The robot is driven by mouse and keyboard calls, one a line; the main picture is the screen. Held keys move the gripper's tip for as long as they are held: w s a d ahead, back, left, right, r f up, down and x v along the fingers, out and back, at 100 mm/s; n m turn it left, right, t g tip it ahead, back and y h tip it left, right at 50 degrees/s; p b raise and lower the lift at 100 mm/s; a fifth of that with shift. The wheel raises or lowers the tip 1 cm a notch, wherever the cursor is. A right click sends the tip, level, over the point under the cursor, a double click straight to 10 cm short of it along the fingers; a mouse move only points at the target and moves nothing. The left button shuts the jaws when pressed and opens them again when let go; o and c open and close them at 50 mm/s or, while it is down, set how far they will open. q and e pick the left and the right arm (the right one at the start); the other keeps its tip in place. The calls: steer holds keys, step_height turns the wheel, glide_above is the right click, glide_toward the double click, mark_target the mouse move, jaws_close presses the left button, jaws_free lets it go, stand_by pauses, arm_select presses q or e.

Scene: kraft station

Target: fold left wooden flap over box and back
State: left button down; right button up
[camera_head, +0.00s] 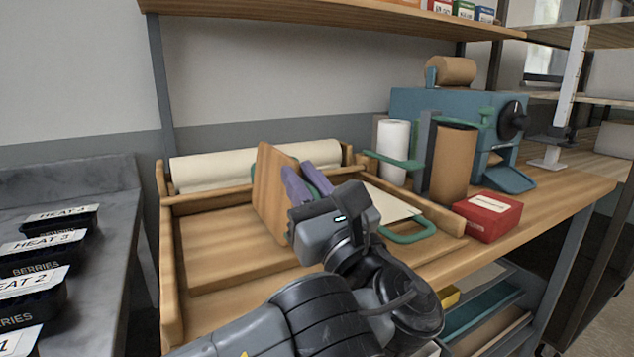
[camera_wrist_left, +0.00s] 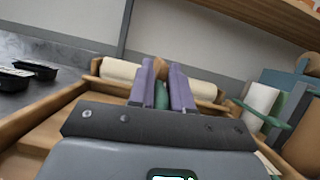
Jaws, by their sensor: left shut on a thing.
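The left wooden flap (camera_head: 270,192) stands steeply tilted up near the middle of the wooden box (camera_head: 172,268) in the head view. My left gripper (camera_head: 308,180) has purple fingers and is at the flap's right side. It is shut on the flap's green handle, which shows between the fingers in the left wrist view (camera_wrist_left: 161,95). The left part of the box lies uncovered, showing its wooden floor. Much of the flap's lower edge and the right part of the box are hidden behind my gripper and arm. My right gripper is not in view.
A paper roll (camera_head: 235,167) lies along the back of the box. A pale sheet and a second green handle (camera_head: 408,233) lie at the right. A red box (camera_head: 487,215), a brown roll (camera_head: 453,163) and a blue machine (camera_head: 420,103) stand beyond. Black trays (camera_head: 45,250) are on the left counter.

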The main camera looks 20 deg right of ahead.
arm_select(q)
steer(key=shift+s+a, duration=0.1)
steer(key=shift+a, duration=1.8)
steer(key=c, duration=1.1)
jaws_free()
steer(key=shift+s, duration=0.15)
